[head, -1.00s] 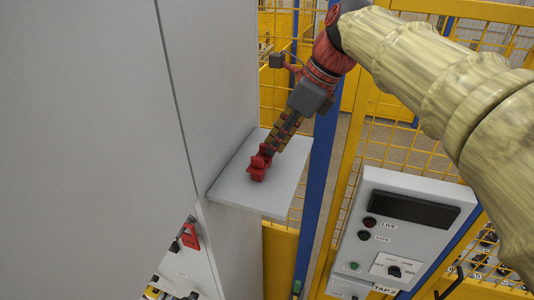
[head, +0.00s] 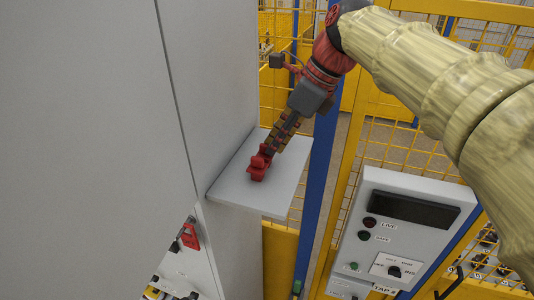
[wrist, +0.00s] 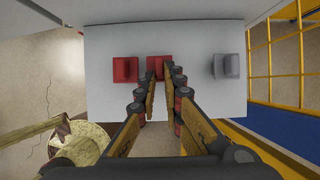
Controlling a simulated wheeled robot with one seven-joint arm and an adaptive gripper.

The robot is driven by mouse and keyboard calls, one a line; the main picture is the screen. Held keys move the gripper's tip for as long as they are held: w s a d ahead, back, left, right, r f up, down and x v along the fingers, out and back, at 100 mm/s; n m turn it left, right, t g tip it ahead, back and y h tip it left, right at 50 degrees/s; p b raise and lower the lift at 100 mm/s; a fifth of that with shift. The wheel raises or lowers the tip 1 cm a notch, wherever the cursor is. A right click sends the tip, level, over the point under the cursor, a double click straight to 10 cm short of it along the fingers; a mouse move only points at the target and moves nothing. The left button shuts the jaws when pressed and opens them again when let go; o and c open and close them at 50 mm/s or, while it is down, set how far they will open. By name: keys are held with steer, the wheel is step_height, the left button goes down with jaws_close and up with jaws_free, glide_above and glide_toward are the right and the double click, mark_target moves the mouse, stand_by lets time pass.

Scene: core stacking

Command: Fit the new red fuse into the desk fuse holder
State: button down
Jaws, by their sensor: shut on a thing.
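My gripper (head: 266,152) reaches down over a small grey shelf on the side of the grey cabinet. In the wrist view my gripper (wrist: 159,76) is shut on a red fuse (wrist: 158,64), the middle of three blocks in a row over the shelf. A second red fuse (wrist: 125,70) stands apart to its left, and a grey block (wrist: 227,66) stands to its right. In the head view the red pieces (head: 257,171) overlap at the fingertips. I cannot tell whether the held fuse touches the shelf. I cannot clearly make out the desk fuse holder.
The shelf (head: 285,185) has bare room in front. The tall grey cabinet (head: 100,130) stands close on the left; a red part (head: 190,237) shows in its lower opening. A blue post (head: 318,180), yellow mesh fence and grey control box (head: 395,235) stand to the right.

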steer(key=shift+r, duration=0.15)
step_height(320, 180, up, 7)
steer(key=p, duration=0.7)
stand_by(0.8)
